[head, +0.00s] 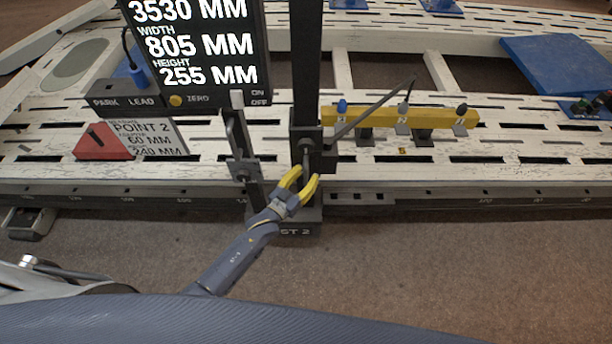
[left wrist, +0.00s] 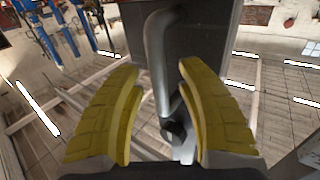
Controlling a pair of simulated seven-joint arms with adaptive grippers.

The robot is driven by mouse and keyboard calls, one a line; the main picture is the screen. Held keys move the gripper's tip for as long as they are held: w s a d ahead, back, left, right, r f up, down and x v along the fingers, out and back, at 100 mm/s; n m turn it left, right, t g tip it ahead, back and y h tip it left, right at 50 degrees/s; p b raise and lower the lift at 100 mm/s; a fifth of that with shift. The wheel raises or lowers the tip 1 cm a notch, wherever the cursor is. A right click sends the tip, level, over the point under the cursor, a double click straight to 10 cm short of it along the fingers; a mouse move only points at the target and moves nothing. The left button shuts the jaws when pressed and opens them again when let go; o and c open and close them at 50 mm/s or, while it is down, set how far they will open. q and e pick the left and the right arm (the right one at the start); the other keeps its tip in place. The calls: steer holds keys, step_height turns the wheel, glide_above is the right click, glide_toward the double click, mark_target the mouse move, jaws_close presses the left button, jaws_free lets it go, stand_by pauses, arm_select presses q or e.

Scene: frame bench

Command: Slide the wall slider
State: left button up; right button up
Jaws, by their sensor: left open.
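A dark sliding block (head: 300,133) sits on a tall dark upright post (head: 306,50) on the frame bench; I take it to be the wall slider. In the left wrist view, a grey bent bar handle (left wrist: 154,60) stands out from the dark block (left wrist: 205,45). My left gripper (head: 304,176) has yellow fingers and is open, just in front of the block. In the left wrist view the open fingers (left wrist: 160,68) lie on either side of the handle, with gaps visible. Whether any finger touches it I cannot tell. My right gripper is not in view.
A measuring display (head: 195,50) stands left of the post, with a second dark upright (head: 240,150) between them. A yellow rack (head: 375,117) with small numbered pieces lies to the right, and a thin rod (head: 375,105) slants above it. A red wedge (head: 103,145) is at left.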

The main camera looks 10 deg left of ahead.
arm_select(q)
steer(key=shift+c, duration=0.2)
jaws_close()
stand_by(0.4)
